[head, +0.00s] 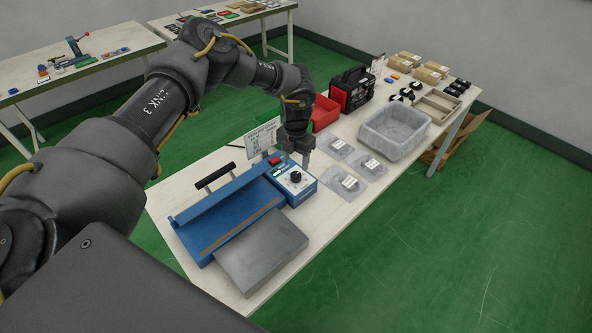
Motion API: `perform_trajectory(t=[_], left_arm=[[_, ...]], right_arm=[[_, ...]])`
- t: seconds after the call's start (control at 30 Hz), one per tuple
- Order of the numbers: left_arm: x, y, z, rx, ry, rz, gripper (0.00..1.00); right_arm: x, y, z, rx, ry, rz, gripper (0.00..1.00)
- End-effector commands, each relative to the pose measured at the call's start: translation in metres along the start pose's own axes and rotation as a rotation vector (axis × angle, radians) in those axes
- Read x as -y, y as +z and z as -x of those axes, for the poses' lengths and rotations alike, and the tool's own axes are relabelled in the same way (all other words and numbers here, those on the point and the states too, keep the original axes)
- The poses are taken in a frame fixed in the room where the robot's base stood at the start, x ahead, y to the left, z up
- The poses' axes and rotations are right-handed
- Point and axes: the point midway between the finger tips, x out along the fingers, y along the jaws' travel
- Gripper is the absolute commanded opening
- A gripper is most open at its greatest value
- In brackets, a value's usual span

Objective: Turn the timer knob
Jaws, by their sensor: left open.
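The timer knob (296,177) is a small black knob on the white top panel of a blue sealer machine (225,211) on the white table. My left gripper (305,161) points down just above and behind the panel, slightly to the right of the knob. It looks apart from the knob, and it holds nothing that I can see. Its fingertips are small in the picture. A red switch (274,161) sits to the left on the same panel. My right gripper is not in view.
A sign (262,138) and a red bin (325,113) are behind my gripper. Several flat plastic bags (344,184) lie to the right, before a grey translucent tub (420,135) and a red-black machine (353,88).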

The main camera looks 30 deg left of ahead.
Motion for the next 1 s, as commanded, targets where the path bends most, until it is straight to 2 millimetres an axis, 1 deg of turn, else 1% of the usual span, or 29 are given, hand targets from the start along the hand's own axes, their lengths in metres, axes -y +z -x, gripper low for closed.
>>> perform_trajectory(t=[0.03,0.07,0.2,0.33,0.5,0.77,0.87,1.0], left_arm=[[0.0,-0.002,-0.008,-0.004,0.001,0.001,0.56],[0.0,-0.001,-0.013,-0.002,0.001,0.001,0.56],[0.0,-0.001,-0.038,-0.002,0.001,0.001,0.56],[0.0,-0.001,-0.054,-0.001,0.0,0.001,0.56],[-0.001,-0.001,-0.064,0.0,0.001,0.002,0.56],[-0.001,0.0,-0.066,0.001,0.0,0.001,0.56],[-0.001,0.0,-0.065,0.001,0.0,0.001,0.44],[-0.001,0.0,-0.065,0.001,0.0,0.001,0.26]], right_arm=[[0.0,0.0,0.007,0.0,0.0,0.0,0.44],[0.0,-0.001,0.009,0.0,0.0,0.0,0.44],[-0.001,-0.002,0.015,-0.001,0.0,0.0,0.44],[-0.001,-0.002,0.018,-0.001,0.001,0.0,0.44],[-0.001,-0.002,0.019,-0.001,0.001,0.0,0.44],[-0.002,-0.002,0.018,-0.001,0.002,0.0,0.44],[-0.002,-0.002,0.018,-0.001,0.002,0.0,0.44],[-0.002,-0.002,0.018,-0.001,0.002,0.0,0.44]])
